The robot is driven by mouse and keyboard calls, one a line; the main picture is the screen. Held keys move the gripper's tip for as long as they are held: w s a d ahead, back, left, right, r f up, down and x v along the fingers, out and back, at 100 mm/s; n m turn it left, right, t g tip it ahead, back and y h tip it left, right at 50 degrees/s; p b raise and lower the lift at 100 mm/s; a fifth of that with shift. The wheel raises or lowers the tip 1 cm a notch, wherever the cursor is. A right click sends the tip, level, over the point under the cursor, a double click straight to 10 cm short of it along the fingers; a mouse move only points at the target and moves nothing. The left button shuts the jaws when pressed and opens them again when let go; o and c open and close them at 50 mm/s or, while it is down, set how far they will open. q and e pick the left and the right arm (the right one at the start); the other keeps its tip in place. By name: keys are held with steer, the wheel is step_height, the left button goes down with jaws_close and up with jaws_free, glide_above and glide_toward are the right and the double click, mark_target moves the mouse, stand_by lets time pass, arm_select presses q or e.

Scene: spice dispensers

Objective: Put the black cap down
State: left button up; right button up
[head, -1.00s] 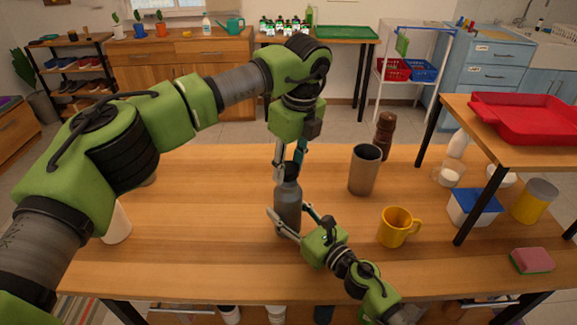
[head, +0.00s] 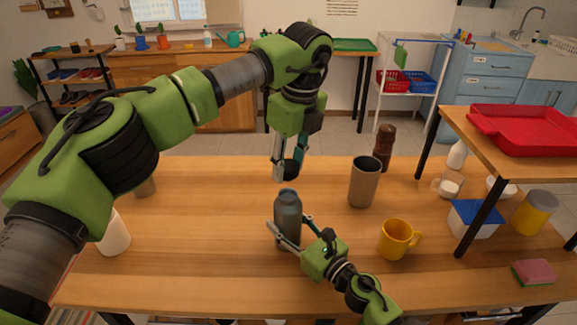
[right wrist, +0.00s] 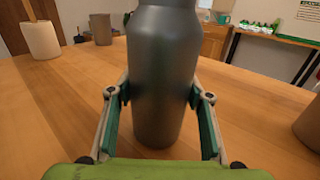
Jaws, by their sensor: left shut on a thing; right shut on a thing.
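The black cap (head: 289,169) is between the fingers of my left gripper (head: 288,170), which is shut on it above and behind the bottle. The grey bottle (head: 288,217) stands upright on the wooden table, its top uncapped and bluish. My right gripper (head: 290,238) is shut around the bottle's body from the front right. In the right wrist view the bottle (right wrist: 160,75) fills the middle between the two fingers of my right gripper (right wrist: 160,100). The bottle's top is cut off there.
A grey-brown cup (head: 363,183) and a yellow mug (head: 397,240) stand right of the bottle. A brown pepper mill (head: 384,148) is behind the cup. A white cup (head: 114,235) stands at the left. The table (head: 200,225) left of the bottle is clear.

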arm_select(q)
steer(key=shift+f, duration=0.1)
steer(key=w+a+f+m+h, duration=0.1)
steer(key=w+a+f+m, duration=0.3)
steer(key=f+m, duration=0.3)
steer(key=m+h, duration=0.2)
steer(key=m, duration=0.8)
glide_above(254, 221)
step_height(254, 221, down, 5)
steer(key=f, duration=1)
steer(key=shift+s+a+f, duration=0.1)
steer(key=shift+s+f, duration=0.15)
steer(key=shift+f, duration=0.1)
steer(key=o, duration=1)
